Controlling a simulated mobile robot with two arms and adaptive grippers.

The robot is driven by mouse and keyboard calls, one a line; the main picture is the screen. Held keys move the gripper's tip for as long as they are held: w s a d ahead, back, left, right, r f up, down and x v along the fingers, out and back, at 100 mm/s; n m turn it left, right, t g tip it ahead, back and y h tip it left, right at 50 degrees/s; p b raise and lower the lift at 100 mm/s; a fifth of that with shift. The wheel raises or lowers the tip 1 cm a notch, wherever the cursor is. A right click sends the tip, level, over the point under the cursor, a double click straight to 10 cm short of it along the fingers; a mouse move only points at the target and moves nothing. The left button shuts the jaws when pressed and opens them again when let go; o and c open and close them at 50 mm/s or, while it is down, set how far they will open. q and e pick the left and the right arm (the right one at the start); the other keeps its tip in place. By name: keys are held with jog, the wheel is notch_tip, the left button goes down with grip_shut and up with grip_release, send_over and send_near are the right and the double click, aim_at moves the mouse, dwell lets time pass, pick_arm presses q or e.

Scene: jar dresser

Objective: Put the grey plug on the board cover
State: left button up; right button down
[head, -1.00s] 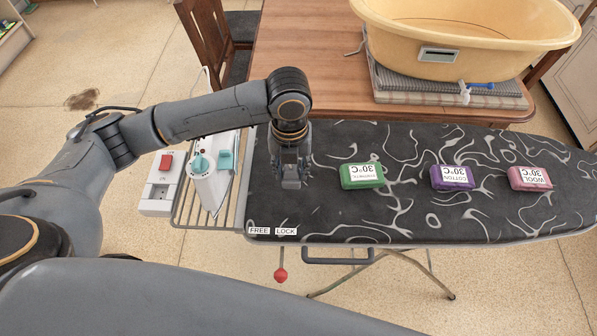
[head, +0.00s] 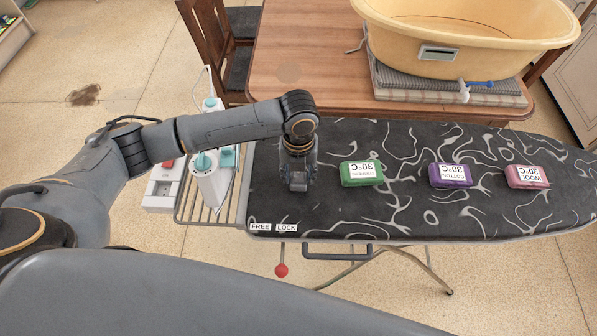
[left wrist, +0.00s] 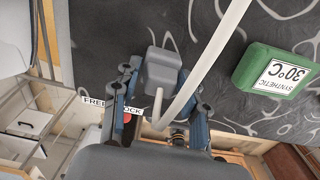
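The grey plug (left wrist: 163,68) shows in the left wrist view with its rounded body over the dark board cover (left wrist: 95,40). Its pale cord (left wrist: 215,50) loops close in front of the camera. The two fingers of my left gripper (left wrist: 160,95) stand apart on either side of the plug, with a gap at the sides. In the head view my left gripper (head: 298,185) points down at the left part of the patterned board cover (head: 400,205); the plug is hidden there. Whether the plug touches the cover is hard to tell. My right gripper is not in view.
Green (head: 361,173), purple (head: 450,176) and pink (head: 526,177) blocks lie in a row on the cover. A white iron (head: 210,185) stands on the left rack beside a socket strip (head: 163,188). A yellow tub (head: 465,30) stands behind on the table (head: 300,50).

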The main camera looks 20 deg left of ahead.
pick_arm(q)
jog(key=shift+o, duration=0.9)
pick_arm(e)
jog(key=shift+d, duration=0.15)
pick_arm(q)
jog(key=shift+r, duration=0.25)
notch_tip(320, 180, up, 12)
jog(key=b, duration=0.2)
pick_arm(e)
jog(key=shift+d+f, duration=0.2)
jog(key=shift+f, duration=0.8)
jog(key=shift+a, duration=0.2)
pick_arm(q)
jog(key=shift+f, duration=0.15)
